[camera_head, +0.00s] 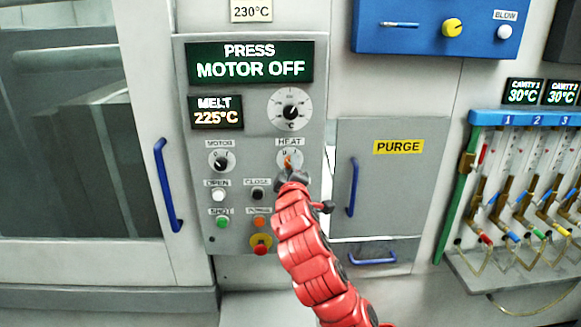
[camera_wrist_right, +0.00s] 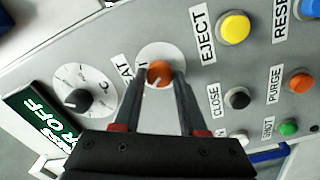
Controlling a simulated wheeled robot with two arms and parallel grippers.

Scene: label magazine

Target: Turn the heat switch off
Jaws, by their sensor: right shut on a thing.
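The heat switch is an orange rotary knob (camera_head: 288,158) on a white round dial, under the "HEAT" label on the grey control panel. My right gripper (camera_head: 290,172) reaches up to it from below. In the right wrist view the orange knob (camera_wrist_right: 160,74) sits between the two dark fingertips (camera_wrist_right: 160,80), which are shut on it. The fingers hide part of the dial and its marks, so I cannot tell its setting. My left gripper is not in view.
The motor knob (camera_head: 222,160) is left of the heat switch. Close (camera_head: 258,193), shot (camera_head: 222,222) and purge (camera_head: 260,222) buttons and a red stop button (camera_head: 261,246) lie below. Displays read "MOTOR OFF" (camera_head: 250,64) and melt 225°C (camera_head: 216,112). A purge door (camera_head: 385,200) stands right.

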